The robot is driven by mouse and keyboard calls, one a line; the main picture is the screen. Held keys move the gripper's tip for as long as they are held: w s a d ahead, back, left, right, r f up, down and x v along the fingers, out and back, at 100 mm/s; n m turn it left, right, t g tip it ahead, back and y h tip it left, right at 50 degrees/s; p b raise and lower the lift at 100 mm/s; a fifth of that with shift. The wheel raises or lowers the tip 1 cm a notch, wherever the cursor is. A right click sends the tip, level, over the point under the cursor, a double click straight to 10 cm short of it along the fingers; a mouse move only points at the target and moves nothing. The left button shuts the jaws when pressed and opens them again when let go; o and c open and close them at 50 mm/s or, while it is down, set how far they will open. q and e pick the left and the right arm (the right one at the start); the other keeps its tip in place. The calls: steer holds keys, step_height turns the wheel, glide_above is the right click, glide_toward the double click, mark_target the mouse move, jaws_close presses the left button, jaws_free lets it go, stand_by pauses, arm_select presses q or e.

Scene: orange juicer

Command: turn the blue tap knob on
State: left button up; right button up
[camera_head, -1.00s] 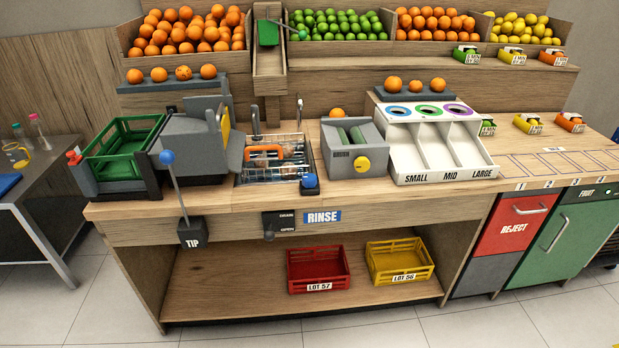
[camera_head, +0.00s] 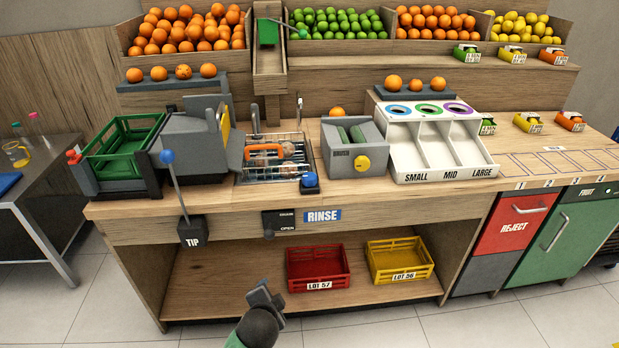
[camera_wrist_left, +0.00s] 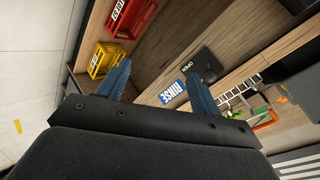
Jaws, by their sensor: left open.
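The blue tap knob (camera_head: 310,181) sits on a small dark base at the front right corner of the sink, on the counter. The sink (camera_head: 272,168) has a wire basket and an orange handle, with a tall tap (camera_head: 256,122) behind it. My left gripper (camera_head: 263,291) is low in front of the counter, below and left of the knob and well apart from it. In the left wrist view, its two blue fingers (camera_wrist_left: 160,90) are spread with nothing between them. I cannot make out the knob in that view. My right gripper is not in view.
The RINSE sign (camera_head: 322,216) and a dark drain lever (camera_head: 270,229) are on the counter front. The TIP lever (camera_head: 180,195) stands to the left. A grey brush box (camera_head: 354,165) is right of the knob. Red (camera_head: 319,269) and yellow (camera_head: 400,261) crates sit on the lower shelf.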

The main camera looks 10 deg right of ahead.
arm_select(q)
steer(key=w+d+r+m+t+h, duration=0.25)
steer(key=w+d+r+m, duration=0.35)
steer(key=w, duration=0.4)
steer(key=m+h, duration=0.9)
steer(key=m, duration=1.6)
glide_toward(305, 180)
steer(key=x, duration=0.4)
steer(key=shift+w+d, duration=0.2)
steer(key=shift+w, duration=0.15)
steer(key=shift+w+d, duration=0.4)
steer(key=p+x, duration=0.1)
steer(key=x, duration=0.4)
steer(key=shift+d+f, duration=0.1)
steer(key=shift+w+d, duration=0.45)
steer(key=shift+w, duration=0.1)
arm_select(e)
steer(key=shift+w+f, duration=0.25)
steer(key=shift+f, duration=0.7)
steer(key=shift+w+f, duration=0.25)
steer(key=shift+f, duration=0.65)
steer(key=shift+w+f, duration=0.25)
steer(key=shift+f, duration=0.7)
arm_select(q)
steer(key=c, duration=1)
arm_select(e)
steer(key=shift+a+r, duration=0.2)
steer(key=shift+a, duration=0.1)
